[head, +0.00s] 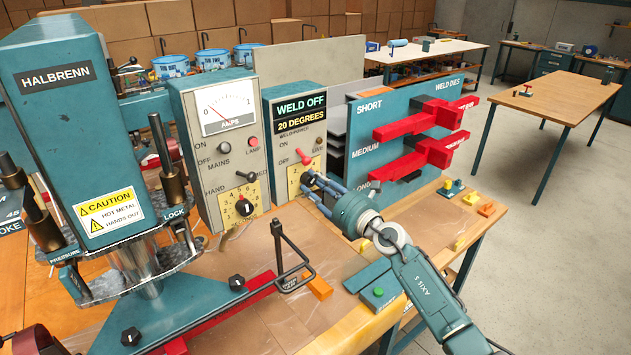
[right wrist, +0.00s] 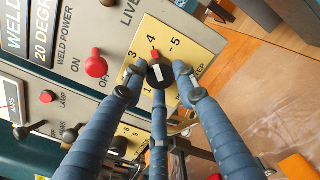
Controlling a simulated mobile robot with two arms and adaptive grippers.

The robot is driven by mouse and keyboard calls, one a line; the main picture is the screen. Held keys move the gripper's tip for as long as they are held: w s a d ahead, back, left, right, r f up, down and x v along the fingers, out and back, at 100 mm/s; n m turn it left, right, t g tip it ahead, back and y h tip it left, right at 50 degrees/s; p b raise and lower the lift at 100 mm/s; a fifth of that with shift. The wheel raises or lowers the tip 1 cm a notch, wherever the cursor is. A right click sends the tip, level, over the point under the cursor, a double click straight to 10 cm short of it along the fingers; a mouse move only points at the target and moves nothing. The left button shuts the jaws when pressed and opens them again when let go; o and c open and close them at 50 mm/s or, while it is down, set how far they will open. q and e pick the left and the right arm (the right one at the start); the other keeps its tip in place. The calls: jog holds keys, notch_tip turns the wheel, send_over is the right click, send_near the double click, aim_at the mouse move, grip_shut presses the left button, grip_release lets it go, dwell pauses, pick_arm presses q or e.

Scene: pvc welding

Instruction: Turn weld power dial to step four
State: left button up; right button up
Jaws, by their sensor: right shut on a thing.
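The weld power panel (head: 290,130) stands on the bench, its display (head: 301,114) reading WELD OFF and 20 DEGREES. Its dial shows in the right wrist view as a black knob (right wrist: 160,75) on a yellow plate (right wrist: 190,50) with printed step numbers. The knob's red pointer (right wrist: 154,53) points at the 4; the 1, 3 and 5 also show. My right gripper (head: 313,182) is shut on the knob, its three blue fingers around it, and it hides most of the dial in the head view. My left gripper is not in view.
A red-capped switch (right wrist: 96,67) sits beside the dial plate. The AMPS panel (head: 222,150), with its own yellow dial, stands to the left. The weld dies rack (head: 365,110) with red dies is to the right. A bent black handle (head: 295,265) rises in front.

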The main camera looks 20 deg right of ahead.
jog(key=shift+a+f, duration=0.1)
jog(key=shift+f, duration=0.25)
jog(key=o, duration=1.1)
jog(key=shift+o, duration=0.2)
jog(key=shift+r, duration=0.15)
jog(key=shift+s, duration=0.1)
jog(key=v, duration=1.2)
